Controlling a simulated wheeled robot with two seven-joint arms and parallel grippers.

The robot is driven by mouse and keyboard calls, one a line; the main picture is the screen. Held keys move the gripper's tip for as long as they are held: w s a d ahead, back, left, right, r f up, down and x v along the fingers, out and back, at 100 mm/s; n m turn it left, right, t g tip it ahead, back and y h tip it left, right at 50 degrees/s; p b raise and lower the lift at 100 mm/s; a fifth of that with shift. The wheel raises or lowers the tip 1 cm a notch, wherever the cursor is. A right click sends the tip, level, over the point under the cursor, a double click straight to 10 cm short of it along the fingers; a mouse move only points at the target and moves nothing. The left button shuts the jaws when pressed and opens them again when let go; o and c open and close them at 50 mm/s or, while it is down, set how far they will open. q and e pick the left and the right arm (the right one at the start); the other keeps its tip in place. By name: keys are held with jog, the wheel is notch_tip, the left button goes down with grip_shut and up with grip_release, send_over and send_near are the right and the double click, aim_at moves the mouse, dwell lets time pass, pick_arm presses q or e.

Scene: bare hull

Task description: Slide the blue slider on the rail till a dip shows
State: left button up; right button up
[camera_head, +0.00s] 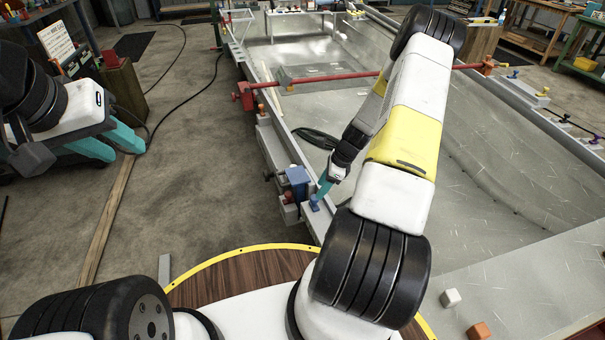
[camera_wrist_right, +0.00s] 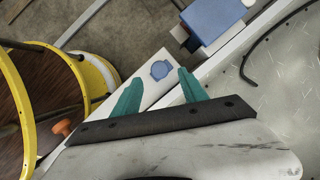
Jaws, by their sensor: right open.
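A small blue knob-like piece (camera_head: 314,202), which looks like the blue slider, sits on a pale rail (camera_head: 315,224) at the hull's near left edge. In the right wrist view the blue slider (camera_wrist_right: 160,69) shows on the white rail (camera_wrist_right: 148,92), between and just beyond the teal fingertips. My right gripper (camera_head: 324,186) is open above it; the wrist view shows its spread fingers (camera_wrist_right: 158,84) with nothing held. No dip is visible on the rail. My left gripper (camera_head: 120,146) is open and empty at far left, away from the rail.
A larger blue block (camera_head: 297,176) stands beside the rail; it also shows in the wrist view (camera_wrist_right: 212,17). A red bar (camera_head: 330,80) crosses the hull. A black cable (camera_head: 318,138) lies inside.

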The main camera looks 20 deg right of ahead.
aim_at(314, 202)
jog(key=x, duration=0.5)
grip_shut()
dwell(1.4)
